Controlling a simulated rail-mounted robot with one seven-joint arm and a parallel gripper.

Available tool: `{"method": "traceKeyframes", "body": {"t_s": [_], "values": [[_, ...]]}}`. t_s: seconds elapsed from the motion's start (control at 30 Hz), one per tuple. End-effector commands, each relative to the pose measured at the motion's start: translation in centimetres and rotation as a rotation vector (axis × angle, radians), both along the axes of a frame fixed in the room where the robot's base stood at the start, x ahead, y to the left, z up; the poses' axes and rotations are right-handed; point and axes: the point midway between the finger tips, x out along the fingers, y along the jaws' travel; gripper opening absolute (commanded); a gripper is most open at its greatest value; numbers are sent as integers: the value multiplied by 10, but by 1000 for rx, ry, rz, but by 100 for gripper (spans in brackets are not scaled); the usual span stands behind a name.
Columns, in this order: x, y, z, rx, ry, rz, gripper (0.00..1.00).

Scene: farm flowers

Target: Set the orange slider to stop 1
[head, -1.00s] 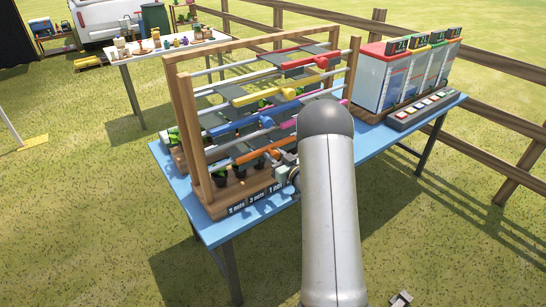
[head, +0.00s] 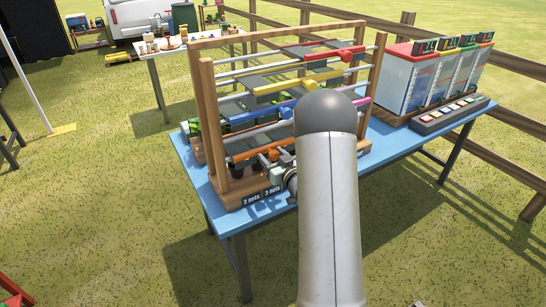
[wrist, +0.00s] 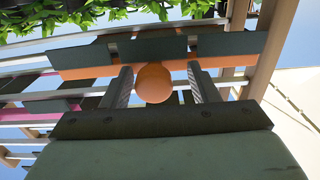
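The orange slider (head: 243,157) is on the lowest rail of the wooden rack, towards its left end in the head view. In the wrist view its orange bar (wrist: 90,72) runs along a dark panel (wrist: 224,43), and its round orange knob (wrist: 153,84) faces me. My gripper (wrist: 160,88) has one finger on each side of the knob. It is open, with a visible gap between each finger and the knob. In the head view my gripper (head: 277,160) is at the rack's lower front, partly hidden by my arm.
Blue (head: 258,115), yellow (head: 297,83) and red (head: 325,57) sliders sit on rails above. Labels (head: 262,196) on the rack's base read "2 nets" and "3 nets"; others are hidden. Clear bins (head: 430,80) and a button panel (head: 448,115) stand on the blue table's right.

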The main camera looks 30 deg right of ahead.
Motion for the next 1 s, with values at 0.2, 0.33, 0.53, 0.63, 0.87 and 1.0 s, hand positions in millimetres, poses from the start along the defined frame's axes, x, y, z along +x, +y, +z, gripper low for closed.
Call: {"method": "traceKeyframes", "body": {"t_s": [0.2,0.33,0.53,0.63,0.87,1.0], "values": [[-12,-2,-1,-1,-1,-3,54],[-37,-4,-2,-1,0,-5,54],[-87,-6,-3,1,0,-5,54],[-111,-8,-2,0,0,-5,54],[-155,-9,-2,0,1,-2,54],[-169,-9,-1,0,0,0,54]]}}
